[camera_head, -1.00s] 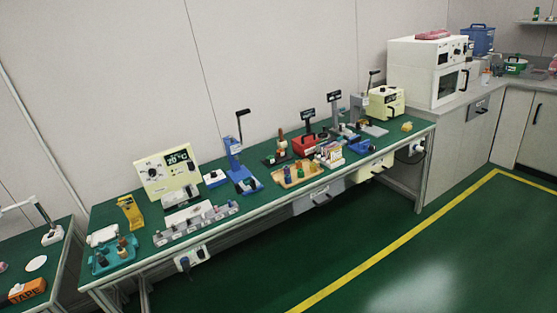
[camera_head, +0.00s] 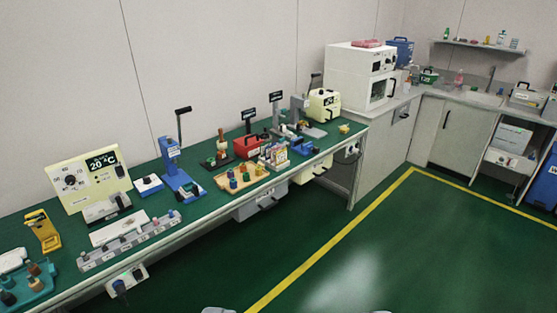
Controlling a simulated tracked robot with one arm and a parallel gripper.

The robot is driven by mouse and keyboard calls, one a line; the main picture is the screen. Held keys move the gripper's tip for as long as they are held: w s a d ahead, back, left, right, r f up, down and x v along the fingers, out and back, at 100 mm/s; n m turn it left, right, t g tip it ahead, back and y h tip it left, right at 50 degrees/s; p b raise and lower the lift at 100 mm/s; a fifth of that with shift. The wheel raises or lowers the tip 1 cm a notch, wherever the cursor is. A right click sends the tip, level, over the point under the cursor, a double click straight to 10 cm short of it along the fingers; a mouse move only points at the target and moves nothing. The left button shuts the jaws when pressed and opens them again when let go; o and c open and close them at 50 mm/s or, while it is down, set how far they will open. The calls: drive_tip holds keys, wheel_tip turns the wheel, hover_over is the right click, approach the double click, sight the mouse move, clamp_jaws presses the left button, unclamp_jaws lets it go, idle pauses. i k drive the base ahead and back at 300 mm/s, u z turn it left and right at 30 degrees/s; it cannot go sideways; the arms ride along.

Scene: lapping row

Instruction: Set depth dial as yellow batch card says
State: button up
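A cream panel (camera_head: 88,179) stands at the left of the green bench, with a round black dial (camera_head: 70,180) and a dark display reading 20 °C. I cannot tell whether this is the depth dial. No yellow batch card can be made out for certain. A yellow stand-like object (camera_head: 42,230) is left of the panel, and a small yellow item (camera_head: 344,129) lies at the bench's right end. Two pale tips, seemingly of my gripper (camera_head: 300,311), show far apart at the bottom edge, with nothing seen between them. They are well away from the bench.
The green bench (camera_head: 210,197) carries a blue lever press (camera_head: 178,167), a wooden tray (camera_head: 240,181) with coloured pieces, a red device (camera_head: 248,146) and a grey strip (camera_head: 128,241). A white oven (camera_head: 361,75) stands beyond. The green floor (camera_head: 370,250) is clear, with a yellow line.

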sight(147, 180)
drive_tip(key=u, duration=0.1)
drive_tip(key=i, duration=1)
drive_tip(key=z, duration=0.1)
